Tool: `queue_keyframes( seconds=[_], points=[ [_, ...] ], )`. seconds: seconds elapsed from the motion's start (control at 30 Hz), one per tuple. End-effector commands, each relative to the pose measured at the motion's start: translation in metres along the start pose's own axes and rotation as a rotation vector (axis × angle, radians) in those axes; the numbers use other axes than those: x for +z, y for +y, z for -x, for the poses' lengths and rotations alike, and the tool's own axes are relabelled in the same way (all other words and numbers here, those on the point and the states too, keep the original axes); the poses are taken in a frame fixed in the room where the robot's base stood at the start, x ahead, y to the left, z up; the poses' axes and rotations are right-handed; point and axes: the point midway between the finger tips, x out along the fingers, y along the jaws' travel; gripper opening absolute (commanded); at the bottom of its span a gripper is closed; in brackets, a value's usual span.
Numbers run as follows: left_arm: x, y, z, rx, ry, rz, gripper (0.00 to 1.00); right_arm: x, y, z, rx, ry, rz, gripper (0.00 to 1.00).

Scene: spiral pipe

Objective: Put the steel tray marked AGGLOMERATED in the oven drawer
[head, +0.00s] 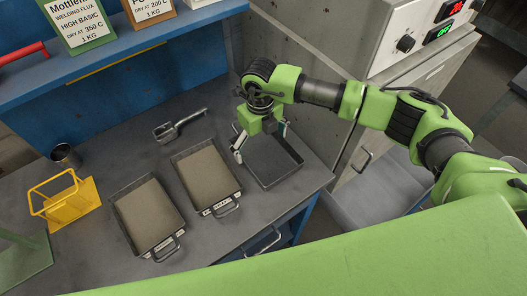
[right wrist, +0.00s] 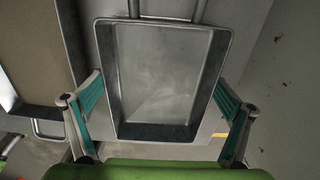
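Two steel trays filled with tan powder, a left one (head: 148,212) and a middle one (head: 205,174), lie on the grey bench. The middle one has a white label by its handle, too small to read. A third, empty steel tray (head: 271,163) lies at the bench's right end. My right gripper (head: 260,146) is over this empty tray, fingers spread wide. In the right wrist view the fingers (right wrist: 160,104) stand either side of the empty tray (right wrist: 168,75), with nothing clearly gripped. The oven (head: 408,40) is at right; a pale drawer-like part (head: 385,185) shows below it. My left gripper is out of view.
A metal scoop (head: 180,126) lies behind the filled trays. A yellow holder (head: 66,203) and a metal cup (head: 65,156) stand at left. A blue shelf (head: 120,66) with labelled flux boxes (head: 80,22) overhangs the back. Bare bench lies around the scoop.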

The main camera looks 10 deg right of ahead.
Motion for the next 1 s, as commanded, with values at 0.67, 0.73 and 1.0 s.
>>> queue_keyframes(
  seconds=[0.67,0.73,1.0],
  points=[
    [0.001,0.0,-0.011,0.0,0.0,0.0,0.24,-0.001,0.001,0.034,0.0,-0.003,0.002,0.65],
    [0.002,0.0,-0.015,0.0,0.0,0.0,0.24,-0.01,0.007,0.044,-0.001,-0.004,0.004,0.65],
    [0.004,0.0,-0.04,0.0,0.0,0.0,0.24,-0.059,0.038,0.096,-0.002,-0.003,0.007,0.65]
  ],
)
